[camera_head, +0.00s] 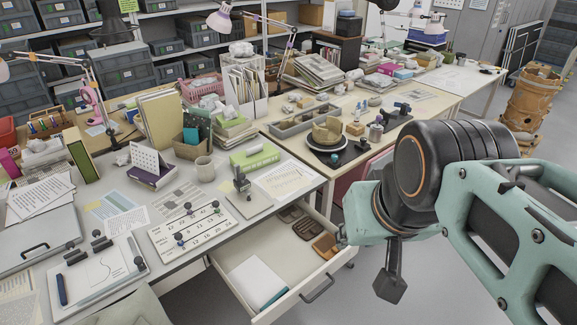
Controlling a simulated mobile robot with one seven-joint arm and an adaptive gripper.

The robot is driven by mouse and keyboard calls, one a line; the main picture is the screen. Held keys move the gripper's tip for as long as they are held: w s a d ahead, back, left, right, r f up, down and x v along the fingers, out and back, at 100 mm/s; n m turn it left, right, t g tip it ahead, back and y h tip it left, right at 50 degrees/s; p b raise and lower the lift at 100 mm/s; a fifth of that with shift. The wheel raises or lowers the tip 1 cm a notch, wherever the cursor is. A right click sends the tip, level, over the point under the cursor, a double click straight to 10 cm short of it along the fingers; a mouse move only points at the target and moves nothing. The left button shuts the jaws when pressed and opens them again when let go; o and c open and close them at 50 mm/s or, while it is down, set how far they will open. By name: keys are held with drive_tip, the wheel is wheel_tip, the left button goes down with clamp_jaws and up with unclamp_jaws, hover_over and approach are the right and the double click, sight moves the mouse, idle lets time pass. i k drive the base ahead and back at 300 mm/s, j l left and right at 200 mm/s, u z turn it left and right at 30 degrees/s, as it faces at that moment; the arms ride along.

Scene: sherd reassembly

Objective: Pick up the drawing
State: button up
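A white sheet with a thin curved line drawn on it (98,271) lies on the left desk at the lower left. It looks like the drawing; a dark blue pen lies on its left part and small dark weights sit at its edges. Another sheet with faint marks (285,181) lies near the desk's right edge, too small to read. My gripper (390,287) appears as a dark shape hanging below my arm at the right, over the floor and well apart from both sheets. Its fingers are not clear, so I cannot tell whether it is open.
An open drawer (235,255) juts out from the desk, holding a white pad with a teal edge and brown items. Clear floor (400,240) lies right of the drawer.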

sight(81, 282)
drive_tip(key=u, duration=1.75)
drive_tip(key=z, duration=0.4)
drive_tip(key=l+z, duration=0.1)
drive_tip(key=z, duration=0.25)
drive_tip(key=l+z, duration=0.1)
drive_tip(key=z, duration=0.7)
drive_tip(key=u, duration=1.75)
drive_tip(key=i+j+z, duration=0.2)
drive_tip(key=i+j, duration=0.2)
